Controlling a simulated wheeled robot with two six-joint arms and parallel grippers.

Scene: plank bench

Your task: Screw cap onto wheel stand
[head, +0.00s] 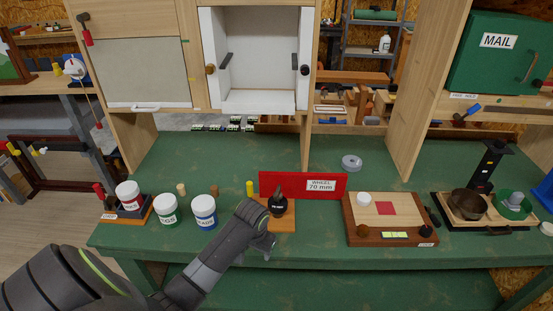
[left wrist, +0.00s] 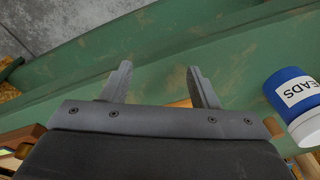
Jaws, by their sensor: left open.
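The red sign (head: 300,185) reads "WHEEL 70 mm" and stands behind a small wooden base (head: 285,222) on the green bench. A black, pointed piece (head: 278,203) stands on that base, partly hidden by my left arm. I cannot tell whether it is the cap or part of the stand. A grey ring-shaped wheel (head: 352,162) lies apart, behind the sign to the right. My left gripper (left wrist: 158,75) is open, with nothing visible between its fingers. In the head view it is at the front of the base, its fingertips unclear.
White-lidded jars, one red (head: 128,194), one green (head: 165,209) and one blue (head: 204,212), stand left of my left gripper. The blue jar also shows in the left wrist view (left wrist: 294,92). A wooden box (head: 391,218) stands right. The bench's middle back is clear.

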